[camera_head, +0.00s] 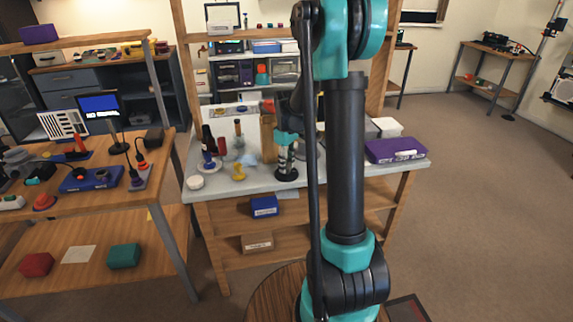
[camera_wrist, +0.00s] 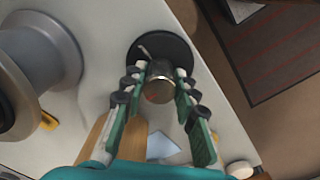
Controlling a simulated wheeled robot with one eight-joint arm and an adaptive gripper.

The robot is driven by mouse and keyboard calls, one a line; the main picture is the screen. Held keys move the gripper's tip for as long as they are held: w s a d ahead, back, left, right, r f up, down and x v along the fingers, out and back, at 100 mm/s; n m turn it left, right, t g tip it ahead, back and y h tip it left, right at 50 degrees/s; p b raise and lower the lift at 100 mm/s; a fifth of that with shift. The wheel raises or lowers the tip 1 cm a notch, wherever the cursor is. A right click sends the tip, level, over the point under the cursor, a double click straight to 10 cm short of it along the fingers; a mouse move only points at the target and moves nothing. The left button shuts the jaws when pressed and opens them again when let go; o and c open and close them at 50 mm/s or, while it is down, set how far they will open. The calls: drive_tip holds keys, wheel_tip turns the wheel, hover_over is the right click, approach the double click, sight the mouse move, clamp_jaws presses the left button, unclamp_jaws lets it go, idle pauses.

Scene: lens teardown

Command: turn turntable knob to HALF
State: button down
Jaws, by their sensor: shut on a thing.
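The turntable (camera_head: 286,175) is a black disc at the front of the white-topped bench. It also shows in the wrist view (camera_wrist: 175,48), with a pale mark on its upper left. The turntable knob (camera_wrist: 159,88) is a metallic cylinder in front of the disc in the wrist view. My gripper (camera_wrist: 160,74) is shut on the knob, with one finger on each side of it. In the head view my gripper (camera_head: 286,150) points down over the turntable. The knob's setting and any HALF label cannot be read.
A purple case (camera_head: 396,150) lies at the bench's right end. A white round piece (camera_head: 195,182) and a yellow piece (camera_head: 238,174) lie left of the turntable. A large grey spool-shaped part (camera_wrist: 40,55) stands at left in the wrist view. The bench edge is close on the right.

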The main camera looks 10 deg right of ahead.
drive_tip(key=m, duration=0.8)
drive_tip(key=shift+m, duration=0.4)
drive_tip(key=m, duration=0.4)
drive_tip(key=shift+m, duration=1.9)
drive_tip(key=c, duration=1.2)
unclamp_jaws()
